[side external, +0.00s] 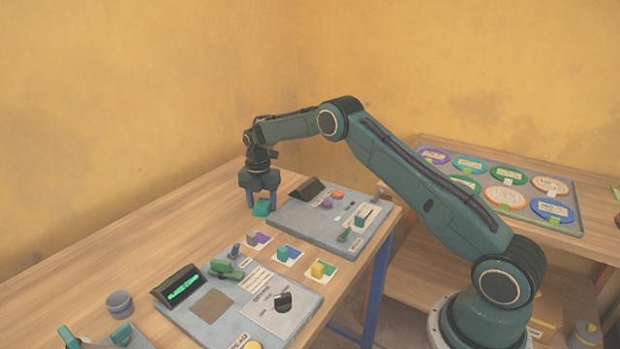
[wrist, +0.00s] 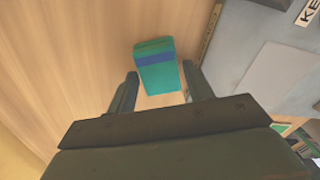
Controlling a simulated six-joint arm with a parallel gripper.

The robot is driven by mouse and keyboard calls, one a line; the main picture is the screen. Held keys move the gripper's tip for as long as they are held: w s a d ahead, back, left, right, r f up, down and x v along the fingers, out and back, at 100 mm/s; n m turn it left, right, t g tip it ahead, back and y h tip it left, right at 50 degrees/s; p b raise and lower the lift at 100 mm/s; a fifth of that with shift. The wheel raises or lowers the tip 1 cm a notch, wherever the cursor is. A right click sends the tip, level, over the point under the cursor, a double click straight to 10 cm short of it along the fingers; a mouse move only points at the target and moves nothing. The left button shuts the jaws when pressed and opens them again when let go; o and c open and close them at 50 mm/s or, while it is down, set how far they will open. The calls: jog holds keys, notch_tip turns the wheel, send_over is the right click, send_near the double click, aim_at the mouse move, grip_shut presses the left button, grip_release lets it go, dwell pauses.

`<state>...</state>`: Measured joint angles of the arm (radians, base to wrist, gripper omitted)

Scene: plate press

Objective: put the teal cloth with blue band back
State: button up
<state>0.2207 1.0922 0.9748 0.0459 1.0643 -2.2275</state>
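The teal cloth with a blue band (wrist: 157,76) is a small folded block lying on the wooden table. It also shows in the side view (side external: 261,209), just left of the far grey panel. My gripper (side external: 261,203) points down over it. In the wrist view my gripper (wrist: 160,72) is open, with one finger on each side of the cloth's near end. Wood shows between the cloth and the left finger; the gap on the right is narrow. I cannot tell the exact height of the fingertips above the table.
The far grey panel (side external: 300,222) with knobs and a dark display is close on the right. Small coloured blocks stand on cards (side external: 288,255) nearer the camera. A second panel (side external: 215,312), a grey cup (side external: 119,304) and a rack of round plates (side external: 510,216) are further off.

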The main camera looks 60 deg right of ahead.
aim_at(261, 204)
notch_tip(261, 204, up, 12)
jog(key=shift+a+r, duration=0.15)
jog(key=shift+r, duration=0.05)
dwell(0.7)
dwell(0.5)
jog(key=s+a+r+m+t, duration=0.1)
jog(key=s+a+r+m, duration=0.35)
jog(key=s+r, duration=0.45)
jog(key=s+a+r+m+t, duration=0.2)
jog(key=s+a+r+m, duration=0.3)
jog(key=s+r, duration=0.45)
jog(key=s+a+f+m+t, duration=0.1)
jog(key=s+m, duration=0.5)
jog(key=s, duration=0.6)
jog(key=s+a+f+m+t, duration=0.1)
jog(key=s+a+f+m, duration=0.2)
jog(key=s+m, duration=0.4)
jog(key=s, duration=0.6)
jog(key=shift+a+f+t, duration=0.2)
jog(key=shift+a+t, duration=0.1)
jog(key=shift+a, duration=0.05)
